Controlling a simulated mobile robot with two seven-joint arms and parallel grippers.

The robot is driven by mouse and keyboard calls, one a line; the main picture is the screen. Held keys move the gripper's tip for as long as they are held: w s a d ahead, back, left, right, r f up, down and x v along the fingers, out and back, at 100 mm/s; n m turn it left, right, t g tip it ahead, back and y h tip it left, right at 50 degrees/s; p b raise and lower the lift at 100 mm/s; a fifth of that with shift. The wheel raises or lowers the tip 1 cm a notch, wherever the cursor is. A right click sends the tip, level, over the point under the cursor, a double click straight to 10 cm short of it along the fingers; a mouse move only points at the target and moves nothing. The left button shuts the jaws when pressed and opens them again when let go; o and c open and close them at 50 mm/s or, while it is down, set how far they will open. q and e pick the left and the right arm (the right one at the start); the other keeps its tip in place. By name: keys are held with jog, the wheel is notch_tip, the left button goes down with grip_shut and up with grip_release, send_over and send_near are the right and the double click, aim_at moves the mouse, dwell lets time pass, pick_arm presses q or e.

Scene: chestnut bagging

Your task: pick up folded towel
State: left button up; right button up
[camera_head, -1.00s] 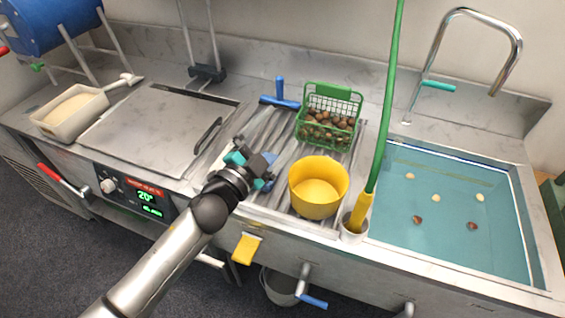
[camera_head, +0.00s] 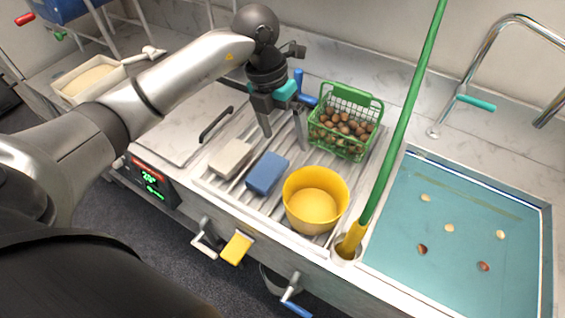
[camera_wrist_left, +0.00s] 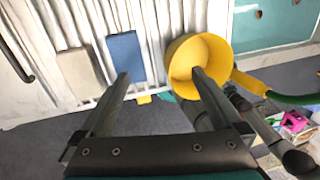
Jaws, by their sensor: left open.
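Two flat folded pads lie side by side on the ribbed drainboard: a blue one (camera_head: 267,173) and a beige-grey one (camera_head: 230,157). I cannot tell for sure which is the folded towel. Both also show in the left wrist view, the blue pad (camera_wrist_left: 125,56) and the beige pad (camera_wrist_left: 80,73). My left gripper (camera_head: 283,141) is open and empty, pointing down above the drainboard behind the blue pad. In the left wrist view its fingers (camera_wrist_left: 160,73) are spread, with the blue pad beyond them, apart. My right gripper is not seen.
A yellow bowl (camera_head: 316,200) stands right of the blue pad. A green basket of chestnuts (camera_head: 340,128) stands behind it.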

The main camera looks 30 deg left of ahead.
pick_arm(q)
jog(key=w+a+r+y, duration=0.1)
jog(key=a+y, duration=0.1)
jog(key=a, duration=0.2)
send_over(270, 167)
jog(key=shift+n, duration=0.3)
jog(key=f, duration=0.9)
jog(key=shift+w+a+f, duration=0.15)
jog(key=shift+a+f, duration=0.05)
jog(key=shift+f, duration=0.05)
jog(key=shift+d+f, duration=0.15)
jog(key=shift+f, duration=2.55)
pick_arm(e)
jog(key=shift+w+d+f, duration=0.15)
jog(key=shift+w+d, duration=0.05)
pick_arm(q)
jog(key=shift+c, duration=0.2)
